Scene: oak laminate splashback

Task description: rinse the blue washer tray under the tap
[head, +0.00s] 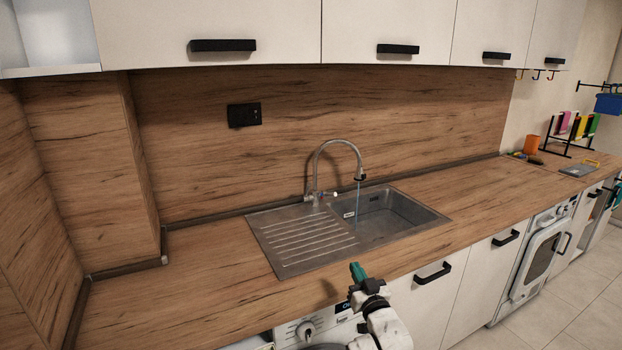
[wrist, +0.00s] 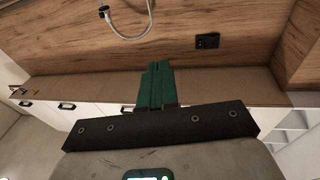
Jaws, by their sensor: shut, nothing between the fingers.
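The steel tap (head: 336,165) arches over the sink basin (head: 390,216), and a thin bluish stream (head: 357,203) falls from its spout into the basin. Part of the tap also shows in the wrist view (wrist: 125,30). My gripper (head: 356,270) has green fingers, shut and empty, in front of the sink near the counter's front edge. The fingers (wrist: 155,80) are together in the wrist view. A blue box-like thing (head: 608,103) hangs on the wall at the far right; I cannot tell whether it is the washer tray. I see no other blue tray.
A ribbed drainboard (head: 303,241) lies left of the basin. The wooden counter (head: 190,285) is clear on the left. A rack of coloured boards (head: 572,130), an orange cup (head: 531,144) and small items stand at the far right. Wall cabinets (head: 210,25) hang above.

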